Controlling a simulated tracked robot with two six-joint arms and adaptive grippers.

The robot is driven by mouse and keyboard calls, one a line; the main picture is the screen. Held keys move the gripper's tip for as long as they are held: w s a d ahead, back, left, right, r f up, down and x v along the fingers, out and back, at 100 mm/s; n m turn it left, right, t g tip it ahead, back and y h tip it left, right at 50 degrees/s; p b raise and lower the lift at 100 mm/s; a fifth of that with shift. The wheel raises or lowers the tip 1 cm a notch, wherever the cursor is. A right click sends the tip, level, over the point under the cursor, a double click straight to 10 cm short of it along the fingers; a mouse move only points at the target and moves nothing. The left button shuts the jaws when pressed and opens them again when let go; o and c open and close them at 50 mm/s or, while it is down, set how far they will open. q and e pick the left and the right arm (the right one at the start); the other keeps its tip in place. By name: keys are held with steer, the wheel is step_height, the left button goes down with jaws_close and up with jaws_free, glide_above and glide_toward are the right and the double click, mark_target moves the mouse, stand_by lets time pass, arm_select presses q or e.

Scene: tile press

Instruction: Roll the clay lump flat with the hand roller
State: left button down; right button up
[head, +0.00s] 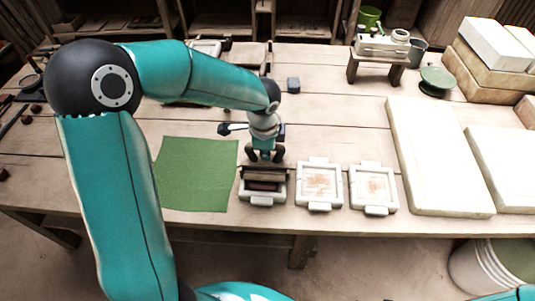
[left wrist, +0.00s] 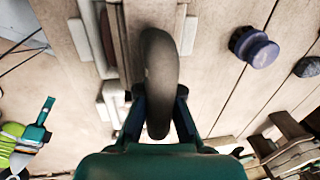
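My left gripper (head: 264,156) points down just above the nearest white tile frame (head: 262,200). A dark reddish mass (head: 262,186), perhaps the clay, shows in the frame in front of the bar. My right gripper is out of view.
A green mat (head: 195,175) lies left of the frame. Two more white frames (head: 319,185) (head: 374,187) stand close on the right, then a large pale slab (head: 435,155). The table's front edge is near.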

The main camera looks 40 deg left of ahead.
arm_select(q)
steer(key=shift+w+a+f+p, duration=0.2)
steer(key=shift+w+a+p, duration=0.1)
steer(key=shift+w+a, duration=0.25)
steer(key=shift+s+d+r+b, duration=0.1)
steer(key=shift+s+d+b, duration=0.25)
steer(key=shift+s, duration=0.25)
steer(key=shift+s+d+r+b, duration=0.1)
steer(key=shift+s+d+b, duration=0.1)
steer(key=shift+s+d, duration=0.3)
steer(key=shift+s, duration=0.15)
steer(key=shift+s+d+b, duration=0.3)
steer(key=shift+s, duration=0.2)
steer(key=shift+s+d+b, duration=0.25)
steer(key=shift+s+d, duration=0.05)
steer(key=shift+s, duration=0.2)
steer(key=shift+w+a+f+p, duration=0.15)
steer(key=shift+w+a+p, duration=0.3)
steer(key=shift+w, duration=0.55)
steer(key=shift+w+a+f+p, duration=0.1)
steer(key=shift+w+a+p, duration=0.15)
steer(key=shift+w+a, duration=0.55)
steer(key=shift+w+a+f, duration=0.1)
steer(key=shift+w+f, duration=0.05)
steer(key=shift+w, duration=0.4)
step_height(320, 180, up, 7)
steer(key=p, duration=0.6)
